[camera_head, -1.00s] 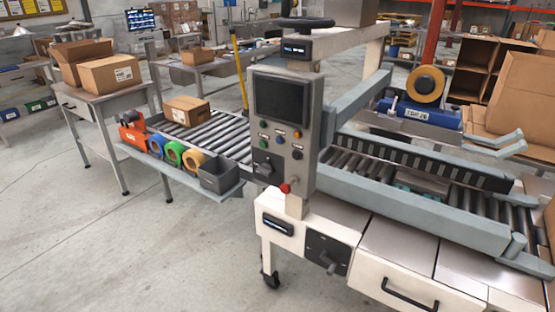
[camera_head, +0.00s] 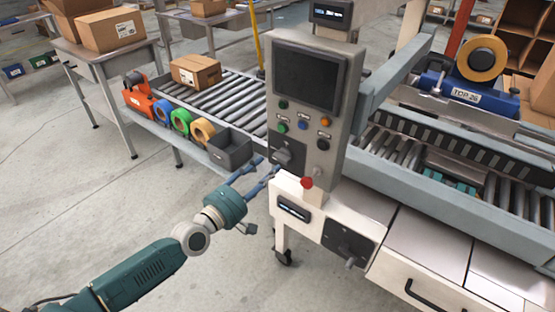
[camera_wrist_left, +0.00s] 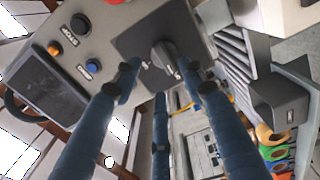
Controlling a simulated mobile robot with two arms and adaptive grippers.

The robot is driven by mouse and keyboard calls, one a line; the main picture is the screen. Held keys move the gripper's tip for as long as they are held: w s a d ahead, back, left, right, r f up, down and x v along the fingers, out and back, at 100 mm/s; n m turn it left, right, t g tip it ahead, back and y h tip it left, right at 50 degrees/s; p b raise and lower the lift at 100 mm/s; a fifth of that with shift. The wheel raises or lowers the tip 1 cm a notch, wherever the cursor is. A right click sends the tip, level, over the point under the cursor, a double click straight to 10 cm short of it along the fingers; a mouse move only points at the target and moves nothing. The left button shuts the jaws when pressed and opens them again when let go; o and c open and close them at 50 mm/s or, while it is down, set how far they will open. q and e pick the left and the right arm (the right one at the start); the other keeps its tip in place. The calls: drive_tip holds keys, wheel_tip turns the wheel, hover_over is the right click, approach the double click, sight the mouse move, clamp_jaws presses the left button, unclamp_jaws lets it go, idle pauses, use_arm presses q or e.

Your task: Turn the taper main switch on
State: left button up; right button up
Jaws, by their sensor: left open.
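The taper's grey control panel (camera_head: 310,95) stands upright with a dark screen and several coloured buttons. The main switch (camera_head: 283,156) is a dark rotary knob on a black plate at the panel's lower left. The knob also shows in the left wrist view (camera_wrist_left: 163,56), between the fingertips' directions. My left gripper (camera_head: 267,168) is open and empty, with its blue fingers pointing at the switch from the lower left. In the left wrist view the fingers (camera_wrist_left: 158,78) spread around the knob's position; I cannot tell whether they touch it. My right gripper is out of view.
A red knob (camera_head: 307,183) sticks out below the panel. A grey bin (camera_head: 230,150) and tape rolls (camera_head: 181,121) sit on a side shelf close to the left gripper. A roller conveyor (camera_head: 225,100) carries a cardboard box (camera_head: 196,71). Open floor lies at lower left.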

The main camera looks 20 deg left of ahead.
sight(279, 159)
use_arm(q)
drive_tip(key=x, duration=0.4)
drive_tip(key=shift+w+f, duration=0.15)
drive_tip(key=shift+w, duration=0.25)
drive_tip(key=shift+w+d, duration=0.2)
drive_tip(key=shift+w, duration=0.3)
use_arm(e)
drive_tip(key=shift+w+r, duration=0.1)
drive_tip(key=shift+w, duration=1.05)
use_arm(q)
clamp_jaws()
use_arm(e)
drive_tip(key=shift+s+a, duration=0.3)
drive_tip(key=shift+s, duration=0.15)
